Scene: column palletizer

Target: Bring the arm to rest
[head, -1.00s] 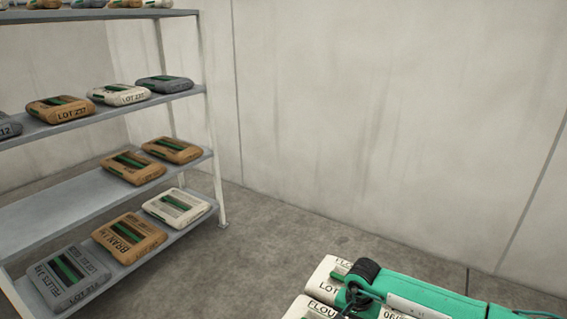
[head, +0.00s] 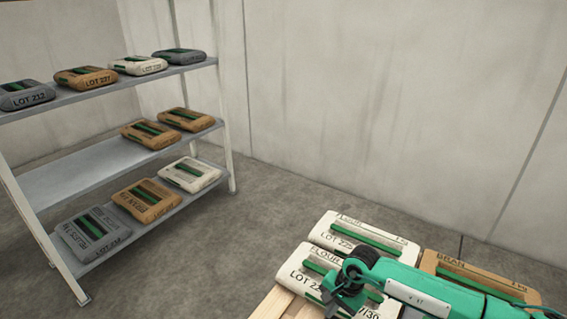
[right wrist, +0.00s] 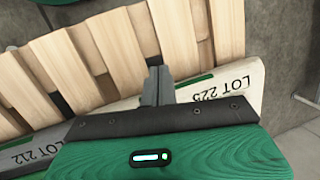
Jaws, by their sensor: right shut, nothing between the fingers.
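My right arm comes in from the lower right of the head view, with the right gripper (head: 343,293) over white flour bags on a wooden pallet (head: 276,304). In the right wrist view the right gripper's fingers (right wrist: 157,86) are together and empty, above the pallet slats (right wrist: 90,60). A white bag marked LOT 225 (right wrist: 232,88) lies just beyond them, and a grey bag marked LOT 212 (right wrist: 28,152) shows at lower left, partly hidden by my gripper body. My left gripper is not in view.
White flour bags (head: 352,232) and a brown bran bag (head: 470,270) lie on the pallet. A metal shelf rack (head: 75,172) with several bags stands at the left. Bare concrete floor (head: 235,225) lies between rack and pallet, and a wall (head: 380,100) stands behind.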

